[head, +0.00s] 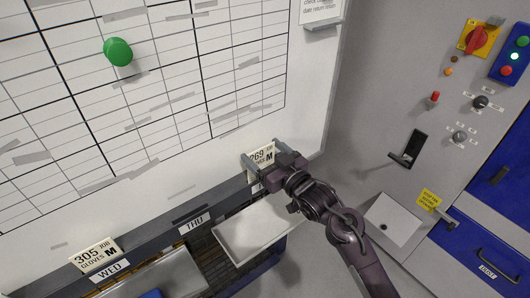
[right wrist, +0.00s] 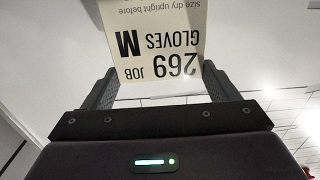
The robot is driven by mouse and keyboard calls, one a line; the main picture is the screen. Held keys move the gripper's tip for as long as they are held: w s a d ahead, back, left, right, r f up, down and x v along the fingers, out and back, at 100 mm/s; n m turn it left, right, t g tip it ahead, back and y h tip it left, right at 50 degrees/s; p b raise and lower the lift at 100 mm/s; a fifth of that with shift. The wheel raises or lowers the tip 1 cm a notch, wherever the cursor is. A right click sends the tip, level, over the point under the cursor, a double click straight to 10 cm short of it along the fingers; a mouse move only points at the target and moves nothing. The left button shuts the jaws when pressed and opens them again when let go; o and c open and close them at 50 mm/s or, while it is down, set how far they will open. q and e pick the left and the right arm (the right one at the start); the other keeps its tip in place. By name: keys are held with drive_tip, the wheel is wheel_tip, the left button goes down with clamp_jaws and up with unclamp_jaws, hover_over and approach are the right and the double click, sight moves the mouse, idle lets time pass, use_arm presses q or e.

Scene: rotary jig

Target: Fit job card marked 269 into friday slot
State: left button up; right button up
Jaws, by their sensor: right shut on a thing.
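The cream job card marked 269 (head: 260,158) is held upright against the lower right of the white board in the head view. My right gripper (head: 263,160) is shut on it, with a finger at each side edge. In the right wrist view the card (right wrist: 158,42) appears upside down between the fingers, reading "269 JOB GLOVES M". The grey slot rail (head: 150,240) runs along the board's bottom edge with WED and THU labels. Right of THU, a label (head: 257,188) is mostly hidden by my gripper, so I cannot read it. My left gripper is out of view.
A card marked 305 (head: 95,254) stands above the WED label (head: 110,270). A white tray (head: 255,232) lies below the rail. A green pin (head: 118,51) is on the board. A grey panel with switches and a black handle (head: 408,149) stands at right.

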drive_tip(key=shift+f+b, duration=1.1)
drive_tip(key=shift+f, duration=0.75)
drive_tip(key=o, duration=1.1)
drive_tip(key=shift+r, duration=0.1)
drive_tip(key=shift+o, duration=0.2)
drive_tip(key=shift+s+d, duration=0.25)
drive_tip(key=shift+s, duration=0.1)
drive_tip(key=b, duration=0.2)
approach(262, 161)
drive_tip(key=shift+w+a+r, duration=0.15)
drive_tip(key=shift+w+a, duration=0.1)
